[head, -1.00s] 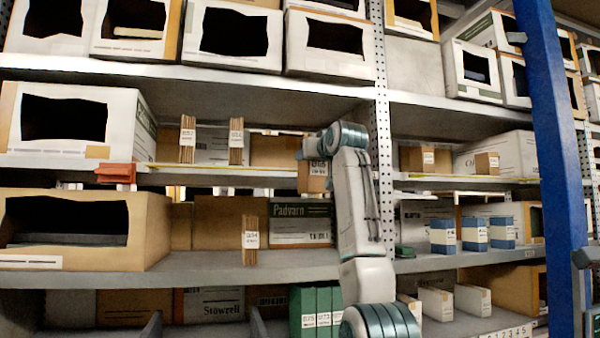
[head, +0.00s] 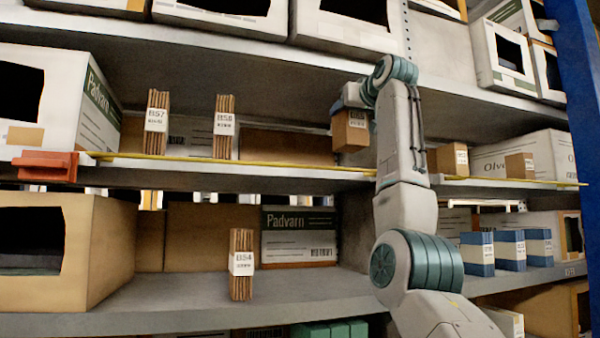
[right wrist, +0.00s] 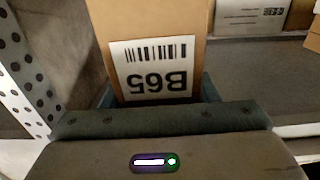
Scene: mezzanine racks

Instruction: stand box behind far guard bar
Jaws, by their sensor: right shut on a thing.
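A brown cardboard box (head: 350,132) with a white label is held in my right gripper (head: 347,105) at the middle of the head view. In the right wrist view the box (right wrist: 150,22) shows its B65 label, upside down, between the fingers. A thin yellow guard bar (head: 250,163) runs along the front edge of the upper middle shelf. In the head view the box's bottom shows just above the bar. I cannot tell how far behind or in front of the bar it is. My left gripper is out of view.
Carton bundles B57 (head: 157,125) and B58 (head: 224,127) stand on that shelf to the left. Small brown boxes (head: 449,160) stand right of my arm. An orange bracket (head: 46,165) is at the bar's left end. A perforated post (right wrist: 22,75) is close by in the wrist view.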

